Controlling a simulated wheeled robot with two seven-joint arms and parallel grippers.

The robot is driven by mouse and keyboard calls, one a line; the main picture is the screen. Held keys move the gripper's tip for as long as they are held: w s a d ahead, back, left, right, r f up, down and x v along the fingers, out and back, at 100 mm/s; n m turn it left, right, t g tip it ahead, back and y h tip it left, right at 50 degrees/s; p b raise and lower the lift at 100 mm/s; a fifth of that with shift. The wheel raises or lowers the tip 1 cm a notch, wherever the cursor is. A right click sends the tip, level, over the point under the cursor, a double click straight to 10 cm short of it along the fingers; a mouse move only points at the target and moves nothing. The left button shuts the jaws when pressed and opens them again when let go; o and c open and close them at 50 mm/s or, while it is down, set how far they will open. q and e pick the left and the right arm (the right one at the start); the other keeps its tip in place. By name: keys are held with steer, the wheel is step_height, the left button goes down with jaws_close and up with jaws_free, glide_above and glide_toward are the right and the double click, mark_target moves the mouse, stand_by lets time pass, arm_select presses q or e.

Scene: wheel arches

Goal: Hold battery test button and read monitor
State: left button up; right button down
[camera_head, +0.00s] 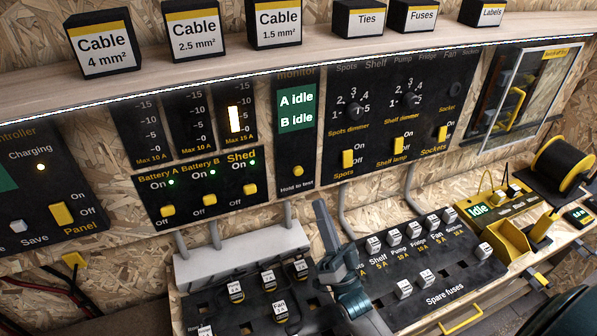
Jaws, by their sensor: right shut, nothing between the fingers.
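The monitor panel (311,142) is a black upright plate on the wooden back wall. Its green screen (296,108) reads "A Idle" and "B Idle". The round yellow test button (298,171) sits low on the panel, above the label "Hold to test". My right gripper (321,208) is shut and empty. Its fingertips appear below and slightly right of the button in the picture, apart from it, and cover none of it. My left gripper is not in view.
Battery and shed switches (209,199) lie left of the monitor, and dimmers with lamp switches (399,148) lie right. A fuse board (459,268) and a socketed block (245,300) stand below, near my right arm. A shelf (210,74) with labelled boxes runs above.

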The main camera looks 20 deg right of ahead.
mark_target(298, 171)
steer(key=shift+w, duration=0.2)
steer(key=w+b, duration=0.3)
steer(key=w, duration=0.5)
steer(key=shift+w+d, duration=0.2)
steer(key=shift+d, duration=0.05)
steer(key=shift+w, duration=0.2)
stand_by(1.9)
steer(key=shift+w, duration=0.25)
steer(key=shift+w+b, duration=0.45)
stand_by(0.9)
steer(key=shift+s, duration=0.1)
stand_by(2.0)
steer(key=shift+s+p, duration=0.35)
steer(key=shift+s, duration=0.45)
